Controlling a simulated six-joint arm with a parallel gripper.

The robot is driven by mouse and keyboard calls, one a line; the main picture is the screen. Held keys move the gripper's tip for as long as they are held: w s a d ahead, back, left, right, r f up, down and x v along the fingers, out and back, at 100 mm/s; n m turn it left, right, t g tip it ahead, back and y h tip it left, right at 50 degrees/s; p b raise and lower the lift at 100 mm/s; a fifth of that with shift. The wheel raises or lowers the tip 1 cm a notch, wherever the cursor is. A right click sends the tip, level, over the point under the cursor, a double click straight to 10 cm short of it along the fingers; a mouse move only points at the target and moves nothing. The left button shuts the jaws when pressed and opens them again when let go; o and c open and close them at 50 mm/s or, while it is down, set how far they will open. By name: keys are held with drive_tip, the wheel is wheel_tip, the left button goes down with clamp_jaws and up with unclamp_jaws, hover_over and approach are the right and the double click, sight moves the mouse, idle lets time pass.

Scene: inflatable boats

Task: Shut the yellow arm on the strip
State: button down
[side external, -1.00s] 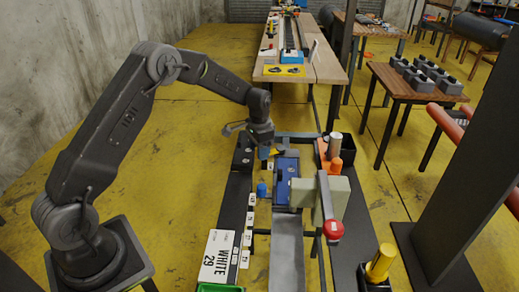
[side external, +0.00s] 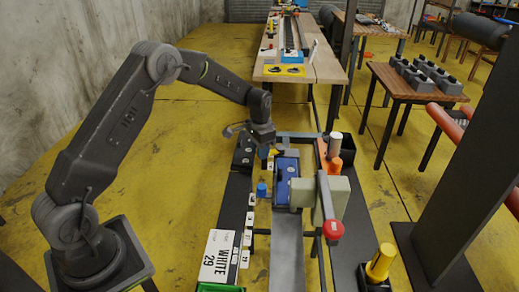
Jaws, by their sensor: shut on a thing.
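My gripper (side external: 265,150) points down over the far left end of the blue clamp block (side external: 287,181). A small yellow piece, the yellow arm (side external: 275,152), shows right at its fingertips. The jaws are shut on it, though the fingers are small and partly hidden in this view. A long grey strip (side external: 287,250) runs from the blue block toward the front edge of the picture. Whether the arm touches the strip is too small to tell.
A pale green-grey block (side external: 332,200) and a red knob (side external: 333,229) stand right of the strip. Orange and white cylinders (side external: 335,145) stand behind. A small blue cylinder (side external: 262,190) and a white sign (side external: 218,256) are on the left. A yellow post (side external: 380,263) stands front right.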

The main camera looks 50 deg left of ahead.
sight(281, 166)
drive_tip(key=d+n, duration=0.2)
drive_tip(key=n, duration=0.1)
drive_tip(key=d+n, duration=0.2)
drive_tip(key=n, duration=0.1)
drive_tip(key=w+d+n, duration=0.1)
drive_tip(key=d+n, duration=0.1)
drive_tip(key=n, duration=0.1)
drive_tip(key=shift+w, duration=0.1)
drive_tip(key=shift+w+d+n, duration=0.5)
drive_tip(key=shift+d+n, duration=0.1)
drive_tip(key=shift+n, duration=0.6)
drive_tip(key=shift+w, duration=0.1)
drive_tip(key=c, duration=0.8)
unclamp_jaws()
drive_tip(key=shift+c, duration=0.2)
